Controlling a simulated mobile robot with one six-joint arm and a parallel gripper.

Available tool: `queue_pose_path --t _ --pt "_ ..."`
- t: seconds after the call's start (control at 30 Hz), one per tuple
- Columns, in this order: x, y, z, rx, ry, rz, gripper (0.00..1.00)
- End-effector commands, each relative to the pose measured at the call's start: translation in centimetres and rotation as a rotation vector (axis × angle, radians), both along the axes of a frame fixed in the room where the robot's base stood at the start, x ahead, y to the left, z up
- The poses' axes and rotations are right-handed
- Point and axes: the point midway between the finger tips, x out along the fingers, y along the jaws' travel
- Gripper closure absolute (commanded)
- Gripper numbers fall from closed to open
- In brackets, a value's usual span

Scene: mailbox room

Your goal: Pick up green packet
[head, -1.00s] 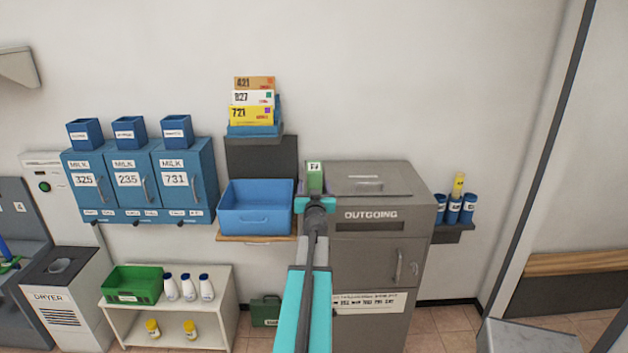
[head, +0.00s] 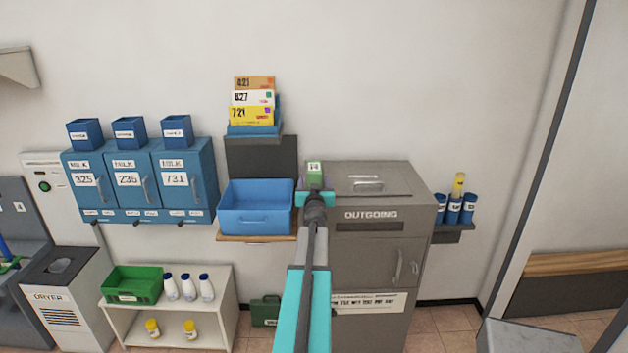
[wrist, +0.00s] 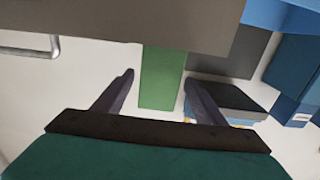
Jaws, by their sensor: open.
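The green packet (head: 314,173) with a white label stands upright by the left end of the top of the grey OUTGOING cabinet (head: 385,255) in the head view. My gripper (head: 315,194) is in front of it and covers its lower part. In the wrist view the green packet (wrist: 161,78) lies between the two dark fingers of my gripper (wrist: 158,77). The fingers are spread, with a gap on each side of the packet. The packet's far end is hidden behind a grey-brown surface in the wrist view.
A blue bin (head: 256,220) on a wooden shelf stands close left of the packet. A holder with numbered envelopes (head: 252,115) is above it. Blue MILK boxes (head: 140,180) hang further left. Small blue cups (head: 454,212) are right of the cabinet. The wall above the cabinet is clear.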

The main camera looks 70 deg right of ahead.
Motion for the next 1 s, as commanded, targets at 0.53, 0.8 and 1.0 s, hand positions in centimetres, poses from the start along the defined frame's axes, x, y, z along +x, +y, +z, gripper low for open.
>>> queue_pose_path --t 0.53,0.8,1.0 --pt "1.3 -3.8 -0.3 0.0 -0.001 0.0 0.35" --pt "1.7 -4.8 -0.3 0.0 0.0 0.0 0.35" --pt "1.7 -4.8 -0.3 0.0 0.0 0.001 0.35"
